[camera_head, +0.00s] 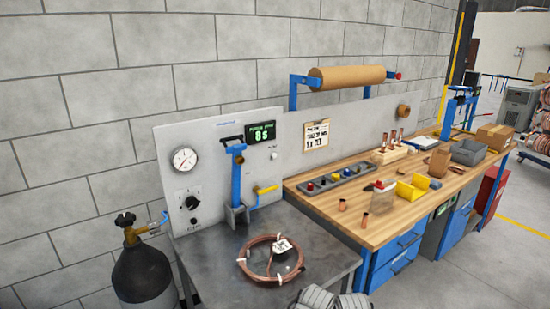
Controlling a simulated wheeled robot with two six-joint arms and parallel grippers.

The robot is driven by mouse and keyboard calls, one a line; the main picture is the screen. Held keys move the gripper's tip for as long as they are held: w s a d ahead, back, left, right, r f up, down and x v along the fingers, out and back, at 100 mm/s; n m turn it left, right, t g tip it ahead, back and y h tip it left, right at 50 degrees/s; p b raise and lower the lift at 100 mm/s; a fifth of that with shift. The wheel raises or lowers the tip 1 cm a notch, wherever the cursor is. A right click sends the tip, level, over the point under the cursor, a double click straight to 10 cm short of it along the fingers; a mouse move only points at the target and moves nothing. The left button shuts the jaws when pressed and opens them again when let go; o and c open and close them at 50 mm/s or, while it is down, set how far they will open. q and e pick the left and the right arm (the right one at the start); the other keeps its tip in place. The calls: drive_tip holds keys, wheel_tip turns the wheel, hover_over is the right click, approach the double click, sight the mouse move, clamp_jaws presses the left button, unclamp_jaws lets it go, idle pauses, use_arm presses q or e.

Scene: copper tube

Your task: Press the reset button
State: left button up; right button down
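A small white round button (273,155) is on the light grey panel (215,150), just below the green-lit display (261,132). Its label is too small to read, so I cannot tell for sure that it is the reset button. A black knob (192,202) sits lower left on the same panel, under a round gauge (185,160).
A blue upright fixture (236,178) and a yellow-handled valve (266,190) stand before the panel. A copper coil (243,262) lies on the metal table. A dark gas cylinder (143,275) stands at left. The wooden bench (385,225) holds several parts.

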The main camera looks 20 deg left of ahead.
use_arm(q)
clamp_jaws()
idle(1.3)
